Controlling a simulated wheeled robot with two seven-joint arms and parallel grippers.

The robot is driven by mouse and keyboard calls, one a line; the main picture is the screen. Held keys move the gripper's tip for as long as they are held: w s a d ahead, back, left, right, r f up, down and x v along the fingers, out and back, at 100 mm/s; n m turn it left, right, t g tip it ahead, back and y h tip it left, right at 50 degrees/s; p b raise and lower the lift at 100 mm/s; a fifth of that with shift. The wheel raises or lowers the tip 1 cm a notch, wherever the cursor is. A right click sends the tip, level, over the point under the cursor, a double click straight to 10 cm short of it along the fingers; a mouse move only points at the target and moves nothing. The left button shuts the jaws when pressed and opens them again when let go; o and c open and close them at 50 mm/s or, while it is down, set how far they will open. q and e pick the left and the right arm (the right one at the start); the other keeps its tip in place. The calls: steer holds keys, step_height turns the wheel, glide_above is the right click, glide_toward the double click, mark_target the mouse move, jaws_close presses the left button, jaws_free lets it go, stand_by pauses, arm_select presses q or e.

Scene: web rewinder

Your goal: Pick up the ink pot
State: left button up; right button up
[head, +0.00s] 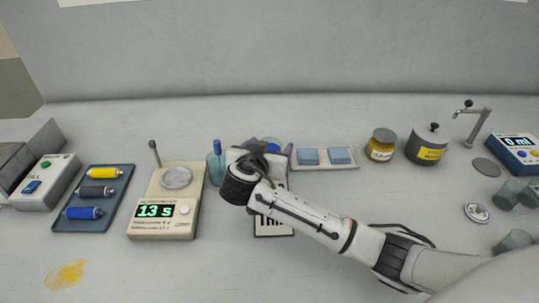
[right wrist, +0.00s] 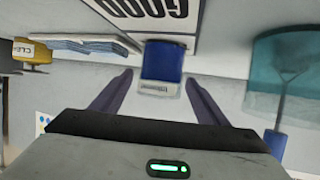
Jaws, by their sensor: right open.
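The likely ink pot (right wrist: 163,62) is a small blue thing with a white label, in the right wrist view. It appears between the two dark fingertips of my open right gripper (right wrist: 159,77), with a gap on each side. I cannot tell how far the fingers reach past it, and they do not look closed on it. In the head view my right gripper (head: 266,150) is over the middle of the table and mostly hides the pot; a bit of blue shows behind it. My left gripper is not in view.
A glass with a blue-handled tool (head: 216,164) stands close left of my gripper. A tray of blue pads (head: 325,165) is right. Further right are an amber jar (head: 381,144) and a grey pot (head: 427,147). A timer device (head: 160,222) stands left. The front table is mostly clear.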

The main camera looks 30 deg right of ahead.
mark_target(272, 144)
steer(key=x, duration=0.3)
steer(key=shift+w+d+f, duration=0.1)
steer(key=shift+w+d, duration=0.1)
steer(key=shift+d, duration=0.05)
steer(key=c, duration=1.2)
